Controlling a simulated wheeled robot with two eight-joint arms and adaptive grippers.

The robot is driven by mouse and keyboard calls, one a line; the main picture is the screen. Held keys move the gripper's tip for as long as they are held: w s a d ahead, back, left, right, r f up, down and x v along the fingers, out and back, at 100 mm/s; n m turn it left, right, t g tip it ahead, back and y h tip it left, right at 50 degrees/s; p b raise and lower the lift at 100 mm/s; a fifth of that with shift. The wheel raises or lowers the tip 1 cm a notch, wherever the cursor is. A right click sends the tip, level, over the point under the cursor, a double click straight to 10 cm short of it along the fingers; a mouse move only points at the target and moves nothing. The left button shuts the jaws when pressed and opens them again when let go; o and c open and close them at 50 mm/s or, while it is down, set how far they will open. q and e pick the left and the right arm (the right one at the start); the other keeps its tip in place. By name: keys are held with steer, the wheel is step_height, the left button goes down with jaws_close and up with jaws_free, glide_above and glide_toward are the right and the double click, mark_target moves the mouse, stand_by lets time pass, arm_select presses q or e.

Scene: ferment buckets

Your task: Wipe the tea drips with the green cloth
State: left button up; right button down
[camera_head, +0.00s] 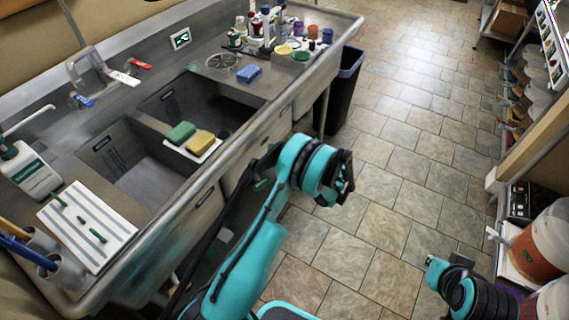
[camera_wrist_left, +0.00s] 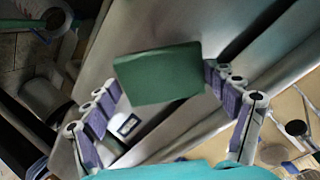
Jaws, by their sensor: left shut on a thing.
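In the left wrist view, a flat dark green piece, the green cloth (camera_wrist_left: 158,76), spans the space between the two fingers of my left gripper (camera_wrist_left: 162,80). The fingers touch its left and right edges, so the gripper is shut on it. In the head view my left arm reaches up beside the sink front; its gripper is hidden there or hard to make out. I cannot make out any tea drips. Two buckets of reddish-brown liquid (camera_head: 540,247) stand at the right edge.
A steel double sink (camera_head: 118,218) fills the left, with a green sponge (camera_head: 181,132) and a yellow sponge (camera_head: 200,141) on its divider. A white striped board (camera_head: 88,226) lies at front left. A dark bin (camera_head: 342,92) stands beyond the sink. The tiled floor (camera_head: 400,170) is clear.

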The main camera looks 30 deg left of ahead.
mark_target(260, 147)
arm_select(q)
steer(key=f+y, duration=0.1)
steer(key=w+f+y+b, duration=0.1)
steer(key=shift+f+n+g, duration=0.3)
steer(key=shift+f, duration=0.05)
steer(key=shift+s+d+f+y+b, duration=0.1)
steer(key=shift+d+f+y+b, duration=0.1)
steer(key=shift+f+y+b, duration=0.4)
steer(key=shift+a+r, duration=0.25)
steer(key=shift+a, duration=0.15)
steer(key=shift+w+a, duration=0.15)
steer(key=shift+a, duration=1.15)
steer(key=shift+w+a, duration=0.1)
steer(key=shift+a, duration=1.15)
steer(key=shift+w+a, duration=0.1)
steer(key=shift+a, duration=0.8)
steer(key=shift+w, duration=0.1)
steer(key=shift+w+d, duration=0.2)
steer(key=shift+w, duration=3.3)
steer(key=shift+s, duration=1.9)
steer(key=shift+s+a, duration=0.15)
steer(key=shift+s, duration=0.75)
steer(key=shift+s+a, duration=0.15)
steer(key=shift+s, duration=0.7)
